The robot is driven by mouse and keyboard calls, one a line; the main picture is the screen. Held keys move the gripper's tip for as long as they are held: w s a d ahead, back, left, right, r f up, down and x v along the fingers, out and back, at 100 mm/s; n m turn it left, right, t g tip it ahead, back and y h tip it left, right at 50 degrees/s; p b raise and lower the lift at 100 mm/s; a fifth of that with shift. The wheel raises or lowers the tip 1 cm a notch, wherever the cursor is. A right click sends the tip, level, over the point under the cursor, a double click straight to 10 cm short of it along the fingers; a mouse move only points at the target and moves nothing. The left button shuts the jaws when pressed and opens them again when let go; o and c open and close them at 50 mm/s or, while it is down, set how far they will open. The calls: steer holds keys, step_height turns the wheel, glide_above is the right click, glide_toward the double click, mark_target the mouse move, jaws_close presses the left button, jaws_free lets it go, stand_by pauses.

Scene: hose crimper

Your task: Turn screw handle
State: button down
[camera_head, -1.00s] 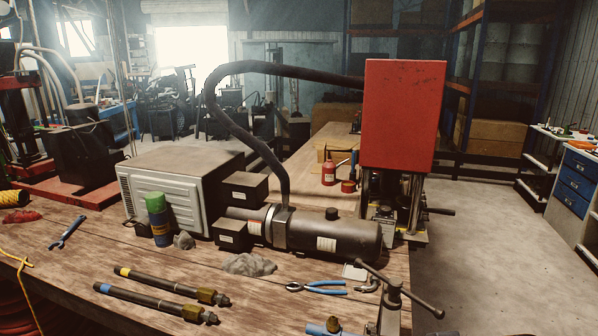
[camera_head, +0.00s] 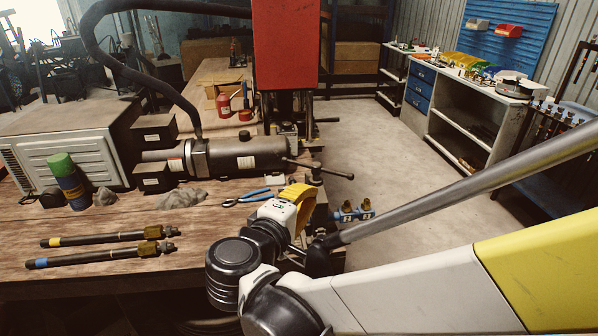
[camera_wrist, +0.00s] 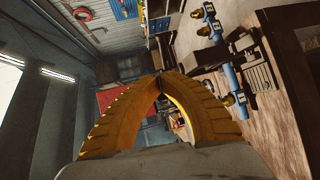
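The screw handle (camera_head: 320,170) is a dark metal T-bar on an upright screw at the table's right edge. Its long bar lies roughly level. My gripper (camera_head: 302,194), with yellow ribbed fingers, is in front of and below the handle in the head view, apart from it as far as I can tell. In the wrist view the fingertips (camera_wrist: 160,74) meet, with an arched gap behind them and nothing visible between them. I cannot make out the handle in the wrist view. The lower part of the screw is partly hidden by my gripper.
A blue fitting block with brass ends (camera_head: 354,213) is right of my gripper, and blue fittings (camera_wrist: 228,78) show in the wrist view. Blue pliers (camera_head: 248,197), two hoses (camera_head: 95,240) and a dark cylinder (camera_head: 240,155) lie on the table. Floor right of it is clear.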

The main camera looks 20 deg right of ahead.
mark_target(333, 173)
steer(key=b+x, duration=0.4)
steer(key=x, duration=1)
steer(key=shift+w+d+f, duration=0.1)
steer(key=shift+d, duration=0.05)
steer(key=shift+d, duration=0.15)
